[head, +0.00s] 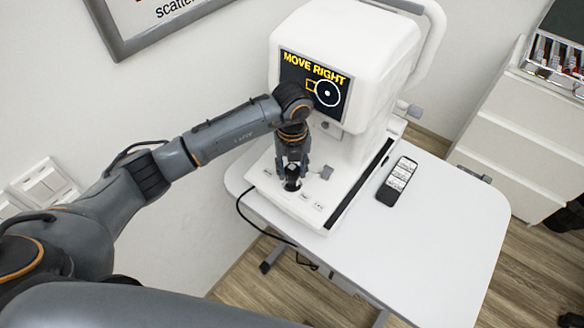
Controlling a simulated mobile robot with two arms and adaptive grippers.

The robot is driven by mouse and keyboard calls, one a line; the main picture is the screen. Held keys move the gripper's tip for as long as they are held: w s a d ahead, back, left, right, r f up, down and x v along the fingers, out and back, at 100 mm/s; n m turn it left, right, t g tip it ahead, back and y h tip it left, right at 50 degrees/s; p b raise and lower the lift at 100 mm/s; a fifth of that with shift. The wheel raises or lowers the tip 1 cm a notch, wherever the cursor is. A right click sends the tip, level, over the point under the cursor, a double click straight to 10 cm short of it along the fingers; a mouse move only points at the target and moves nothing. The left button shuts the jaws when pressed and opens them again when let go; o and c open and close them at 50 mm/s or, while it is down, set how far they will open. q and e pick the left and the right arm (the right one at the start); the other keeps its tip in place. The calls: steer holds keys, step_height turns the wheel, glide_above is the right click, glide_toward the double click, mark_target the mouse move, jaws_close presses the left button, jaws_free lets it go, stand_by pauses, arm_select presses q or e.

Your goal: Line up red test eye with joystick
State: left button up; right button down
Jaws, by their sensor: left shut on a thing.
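A white eye-test machine (340,60) stands on the table. Its screen (312,82) reads "MOVE RIGHT" in yellow. Below the text are a white circle with a dot in it and a small orange box outline to its left, partly overlapped by the circle. I cannot make out a red eye. My left gripper (292,176) points down at the front of the machine's base and is shut on the joystick (292,185). The gripper hides most of the joystick; its dark lower part shows. My right gripper is out of view.
The white table (440,235) has free room at its right and front. A dark remote-like device (397,181) lies right of the machine. A black cable (262,230) hangs over the left edge. A white drawer cabinet (520,120) stands at the right.

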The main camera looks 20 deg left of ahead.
arm_select(q)
steer(key=shift+d, duration=0.2)
steer(key=shift+w+d, duration=0.2)
steer(key=shift+d, duration=0.7)
steer(key=shift+d+b, duration=0.2)
steer(key=shift+b, duration=0.1)
steer(key=o, duration=1.2)
steer(key=shift+o, duration=0.2)
